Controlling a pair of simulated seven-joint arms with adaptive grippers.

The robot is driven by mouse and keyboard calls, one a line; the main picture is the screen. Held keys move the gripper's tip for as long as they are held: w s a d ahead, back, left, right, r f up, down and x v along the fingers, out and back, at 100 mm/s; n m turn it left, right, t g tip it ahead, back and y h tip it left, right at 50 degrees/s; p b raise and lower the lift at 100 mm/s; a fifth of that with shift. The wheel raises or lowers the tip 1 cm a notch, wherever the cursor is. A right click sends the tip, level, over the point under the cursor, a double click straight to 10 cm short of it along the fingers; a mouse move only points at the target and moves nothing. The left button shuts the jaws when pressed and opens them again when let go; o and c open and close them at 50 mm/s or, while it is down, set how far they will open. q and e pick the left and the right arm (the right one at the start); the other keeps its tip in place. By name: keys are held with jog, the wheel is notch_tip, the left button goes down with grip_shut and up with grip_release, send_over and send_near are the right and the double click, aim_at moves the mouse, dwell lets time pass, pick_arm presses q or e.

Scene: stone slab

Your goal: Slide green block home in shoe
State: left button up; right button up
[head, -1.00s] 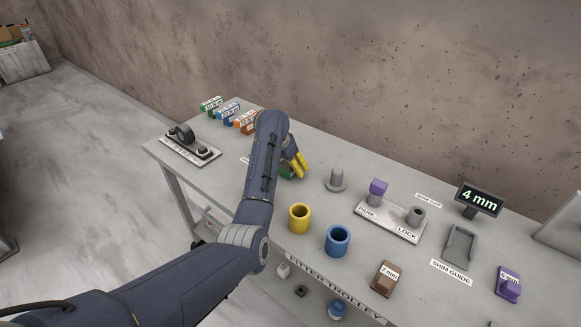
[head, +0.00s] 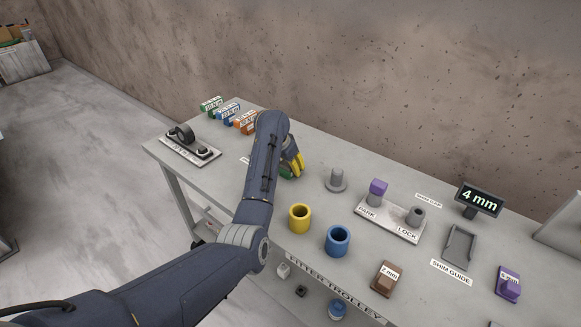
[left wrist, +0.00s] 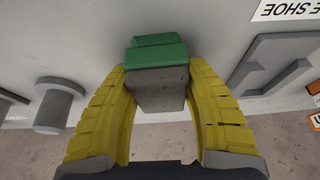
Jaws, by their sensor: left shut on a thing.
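The green block (left wrist: 158,52) has a grey lower part and sits between the yellow fingers of my left gripper (left wrist: 158,95) in the left wrist view. The fingers are shut on it from both sides. In the head view my left gripper (head: 294,164) is low over the bench, and only a bit of the green block (head: 287,173) shows beneath it. The shoe (left wrist: 275,65) is a grey U-shaped holder to the right in the left wrist view, beside a label ending in "E SHOE". In the head view my arm hides it. My right gripper is not in view.
A grey peg (head: 337,179) stands right of the gripper. Yellow (head: 300,219) and blue (head: 338,241) cups stand near the front edge. The park/lock plate (head: 390,220), shim guide (head: 459,246) and 4 mm display (head: 478,199) are farther right. Labelled blocks (head: 228,115) line the back left.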

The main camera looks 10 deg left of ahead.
pick_arm(q)
notch_tip(320, 180, up, 8)
jog(key=shift+r, duration=0.15)
jog(key=shift+w+a+r, duration=0.2)
jog(key=shift+a+r, duration=0.35)
jog(key=shift+r, duration=0.3)
jog(key=w+a+f, duration=0.2)
jog(key=a, duration=1.2)
jog(key=shift+f, duration=3)
